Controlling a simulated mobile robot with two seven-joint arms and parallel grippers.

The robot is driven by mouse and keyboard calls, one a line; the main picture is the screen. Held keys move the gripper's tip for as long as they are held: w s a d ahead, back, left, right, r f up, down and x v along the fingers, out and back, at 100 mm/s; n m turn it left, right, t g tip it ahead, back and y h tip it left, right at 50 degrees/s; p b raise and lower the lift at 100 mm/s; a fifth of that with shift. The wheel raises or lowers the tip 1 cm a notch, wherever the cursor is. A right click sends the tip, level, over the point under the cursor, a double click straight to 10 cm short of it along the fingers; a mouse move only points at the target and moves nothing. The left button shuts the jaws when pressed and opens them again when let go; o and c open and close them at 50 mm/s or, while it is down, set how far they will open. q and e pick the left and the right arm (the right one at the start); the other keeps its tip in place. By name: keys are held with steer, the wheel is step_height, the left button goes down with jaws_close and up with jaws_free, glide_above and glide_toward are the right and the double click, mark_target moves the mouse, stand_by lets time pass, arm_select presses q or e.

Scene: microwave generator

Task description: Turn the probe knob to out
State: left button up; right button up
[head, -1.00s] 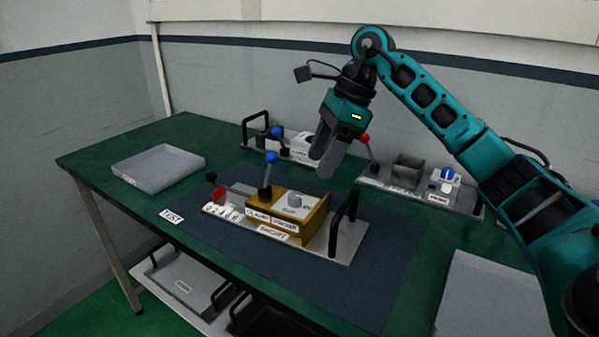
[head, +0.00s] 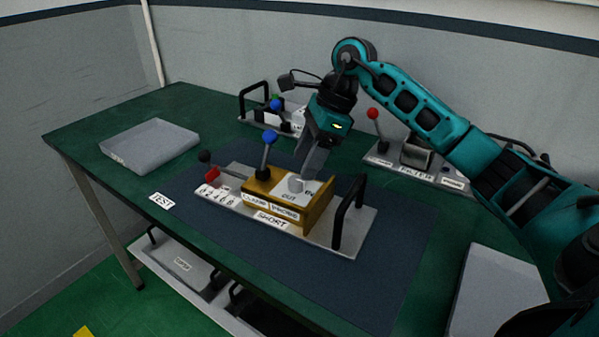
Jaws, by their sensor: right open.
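The probe knob (head: 295,184) is a small grey round knob on a white plate on top of the yellow box (head: 268,204). The plate carries a label that appears to read "OUT" to the left of the knob and another, partly covered label to its right. My right gripper (head: 306,168) is just above and behind the knob, fingers pointing down. It is open and holds nothing; I cannot tell whether a finger touches the knob. My left gripper is not in view.
A blue-topped lever (head: 268,148) rises from the box's left side. A black handle (head: 349,212) stands on the right of the base plate. A grey tray (head: 150,146) lies at left. A red-topped lever (head: 374,118) stands on the unit behind. The dark mat in front is clear.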

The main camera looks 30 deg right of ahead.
mark_target(297, 179)
steer(key=shift+x, duration=2.15)
steer(key=shift+c, duration=0.2)
steer(key=c, duration=1)
